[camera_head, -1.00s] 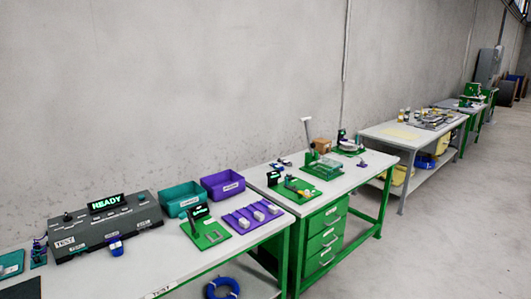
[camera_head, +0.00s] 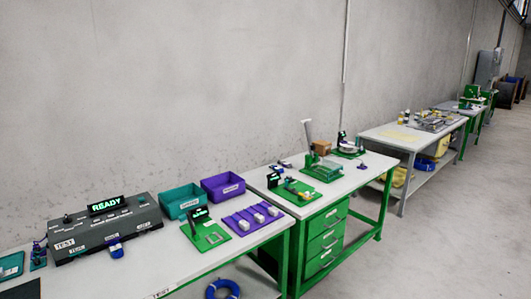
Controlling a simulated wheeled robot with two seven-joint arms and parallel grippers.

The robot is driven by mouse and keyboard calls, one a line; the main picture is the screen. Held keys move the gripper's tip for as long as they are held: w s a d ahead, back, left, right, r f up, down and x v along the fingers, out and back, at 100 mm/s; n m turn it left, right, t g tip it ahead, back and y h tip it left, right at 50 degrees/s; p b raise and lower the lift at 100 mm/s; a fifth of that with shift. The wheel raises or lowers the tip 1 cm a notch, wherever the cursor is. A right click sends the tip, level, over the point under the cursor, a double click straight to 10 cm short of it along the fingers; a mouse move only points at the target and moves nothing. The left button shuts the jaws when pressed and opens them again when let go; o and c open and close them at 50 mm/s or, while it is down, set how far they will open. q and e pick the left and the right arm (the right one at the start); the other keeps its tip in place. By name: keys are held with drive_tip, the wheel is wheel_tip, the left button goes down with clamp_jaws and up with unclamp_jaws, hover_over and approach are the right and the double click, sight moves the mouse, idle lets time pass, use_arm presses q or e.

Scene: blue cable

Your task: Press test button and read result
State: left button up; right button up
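A dark grey tester box (camera_head: 104,229) stands on the near bench at the left. Its small screen (camera_head: 106,204) reads READY in green letters. Several small labels and controls sit on its top and front, and a TEST label (camera_head: 64,245) is at its front left. The test button itself is too small to single out. A blue connector (camera_head: 116,247) sits at the tester's front edge. A blue coiled cable (camera_head: 222,289) is below the bench top at the bottom of the view. Neither of my grippers shows.
A teal bin (camera_head: 181,200) and a purple bin (camera_head: 222,186) stand behind a green fixture (camera_head: 206,233) and a purple tray (camera_head: 252,219) with white parts. A second bench (camera_head: 345,182) with green drawers adjoins at the right. Open floor lies to the right.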

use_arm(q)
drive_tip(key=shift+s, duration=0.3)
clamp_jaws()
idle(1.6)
